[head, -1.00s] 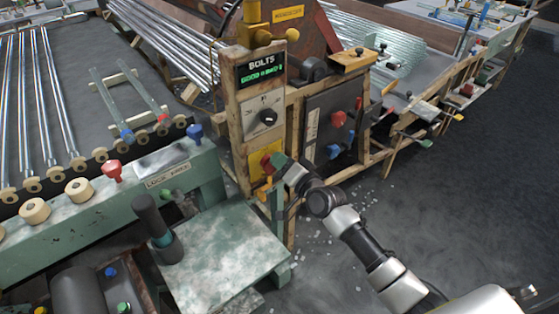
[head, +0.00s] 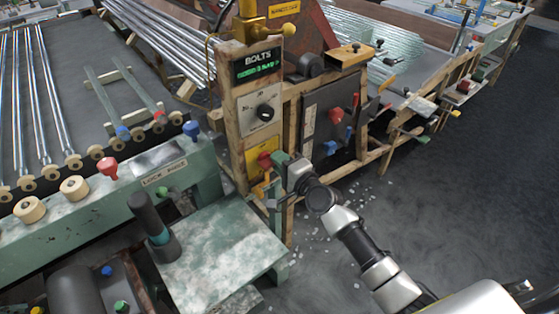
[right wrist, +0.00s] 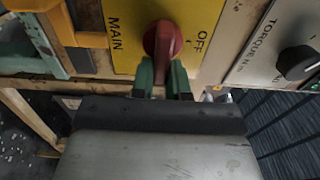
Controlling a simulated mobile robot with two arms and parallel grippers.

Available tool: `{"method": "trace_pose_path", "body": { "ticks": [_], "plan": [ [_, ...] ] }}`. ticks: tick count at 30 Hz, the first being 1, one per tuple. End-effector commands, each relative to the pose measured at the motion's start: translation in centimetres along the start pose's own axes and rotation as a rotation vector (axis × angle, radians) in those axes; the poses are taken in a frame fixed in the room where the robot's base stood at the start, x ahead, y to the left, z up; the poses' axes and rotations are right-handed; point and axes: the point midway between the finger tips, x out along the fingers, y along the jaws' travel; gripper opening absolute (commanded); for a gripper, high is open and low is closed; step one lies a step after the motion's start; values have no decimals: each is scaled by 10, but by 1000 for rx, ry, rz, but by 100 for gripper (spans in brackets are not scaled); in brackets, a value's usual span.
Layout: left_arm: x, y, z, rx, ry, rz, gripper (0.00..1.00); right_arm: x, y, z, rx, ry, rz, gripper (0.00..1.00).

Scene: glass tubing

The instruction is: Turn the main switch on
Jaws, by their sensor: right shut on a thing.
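The main switch is a red knob (right wrist: 162,40) on a yellow plate (right wrist: 126,14) lettered MAIN and OFF, seen close in the right wrist view. In the head view the red knob (head: 264,159) is low on the wooden post, below the dial panel. My right gripper (right wrist: 165,72) has its green fingers on both sides of the knob's handle and is shut on it. The handle runs roughly up and down in the wrist picture, with OFF to its right. In the head view my right gripper (head: 277,163) partly covers the plate. My left gripper is not in view.
A black torque dial (right wrist: 297,63) is beside the yellow plate, and a BOLTS display (head: 258,65) is above it. A dark panel with red and blue knobs (head: 335,115) stands to the right. A green bench (head: 215,250) is in front.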

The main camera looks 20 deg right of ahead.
Motion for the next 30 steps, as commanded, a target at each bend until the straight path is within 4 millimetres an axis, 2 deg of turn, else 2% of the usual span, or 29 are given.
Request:
{"method": "trace_pose_path", "body": {
  "ticks": [14,15,19,26,30],
  "plan": [
    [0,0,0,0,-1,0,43,0,1,0,15,1,0,0],
    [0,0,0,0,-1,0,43,0,1,0,15,1,0,21],
    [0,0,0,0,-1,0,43,0,1,0,13,1,0,40],
    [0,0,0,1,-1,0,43,0,0,0,12,1,0,40],
    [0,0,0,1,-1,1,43,-8,1,0,11,1,1,40]
  ]
}}
